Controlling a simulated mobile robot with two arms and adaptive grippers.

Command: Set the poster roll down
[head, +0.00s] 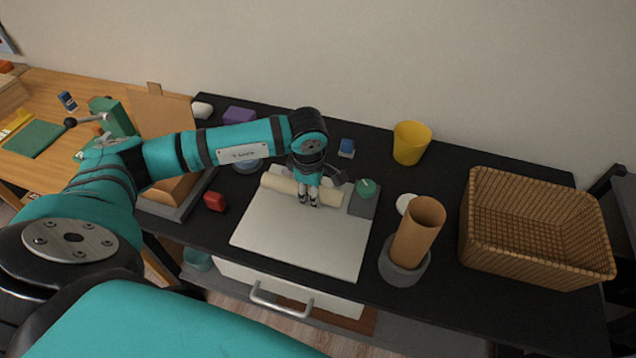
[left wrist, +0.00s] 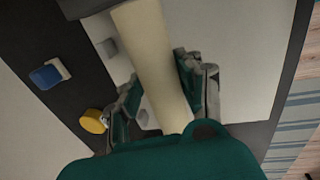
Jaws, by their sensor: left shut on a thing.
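The poster roll (head: 281,184) is a cream cylinder lying level along the back edge of a white board (head: 298,245) on the black desk. My left gripper (head: 308,199) reaches down over the middle of the roll. In the left wrist view the roll (left wrist: 152,55) passes between the two fingers of the left gripper (left wrist: 160,100), which is shut on it. The gripper hides part of the roll in the head view. I cannot tell whether the roll touches the board or hangs just above it. My right gripper is not in view.
A brown cardboard tube stands in a grey holder (head: 402,271) right of the board. A green-topped grey block (head: 362,203) is close to the roll's right end. The board's front is clear.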

